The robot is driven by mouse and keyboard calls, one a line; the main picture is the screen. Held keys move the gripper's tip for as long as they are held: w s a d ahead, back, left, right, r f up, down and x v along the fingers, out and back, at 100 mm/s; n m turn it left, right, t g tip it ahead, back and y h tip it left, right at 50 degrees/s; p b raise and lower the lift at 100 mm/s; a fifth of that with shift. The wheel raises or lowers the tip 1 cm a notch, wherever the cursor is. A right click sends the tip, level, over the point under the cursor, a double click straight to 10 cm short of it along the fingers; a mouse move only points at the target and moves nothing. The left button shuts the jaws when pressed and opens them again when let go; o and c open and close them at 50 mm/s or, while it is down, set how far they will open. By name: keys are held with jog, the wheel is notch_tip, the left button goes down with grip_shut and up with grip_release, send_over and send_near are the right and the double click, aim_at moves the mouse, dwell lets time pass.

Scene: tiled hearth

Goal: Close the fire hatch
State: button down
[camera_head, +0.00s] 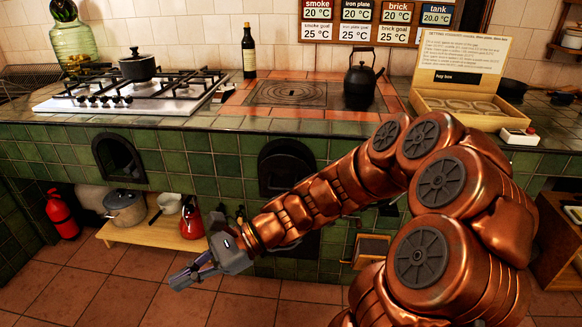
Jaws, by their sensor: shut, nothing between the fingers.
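A black arched hatch (285,168) is set in the green tiled front of the hearth, below the iron plate. Its inside looks dark, and I cannot tell how far its door stands open. My copper arm covers the area just below and right of it. A second arched opening (118,157) with a dark frame is further left; I cannot tell which of the two is the fire hatch. My gripper (184,277) is shut and empty, low over the floor, left of and below the black hatch and apart from both.
A low wooden shelf (150,236) holds a grey pot (125,208), a pan and a red kettle (191,223). A red extinguisher (62,214) stands left. The countertop has a gas hob (135,92), a bottle and a black kettle (360,82). Tiled floor at front left is clear.

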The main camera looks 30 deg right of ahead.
jog(key=w+d+m+t+y+b, duration=0.1)
jog(key=w+d+m+t, duration=0.7)
jog(key=w+d+m, duration=0.2)
jog(key=m+t+h+b, duration=0.3)
jog(key=m+t+h, duration=0.85)
jog(key=m, duration=1.15)
send_near(284, 156)
jog(key=shift+a+g+h, duration=0.75)
jog(key=shift+a+h, duration=0.2)
jog(key=shift+a, duration=0.95)
jog(key=w, duration=0.1)
jog(key=w+r, duration=0.1)
jog(key=w+d, duration=0.1)
jog(key=w, duration=0.1)
jog(key=shift+w+d+r, duration=0.1)
jog(key=shift+r, duration=0.3)
jog(key=shift+w+d+r+b, duration=0.3)
jog(key=shift+w+d, duration=0.35)
jog(key=shift+w, duration=0.05)
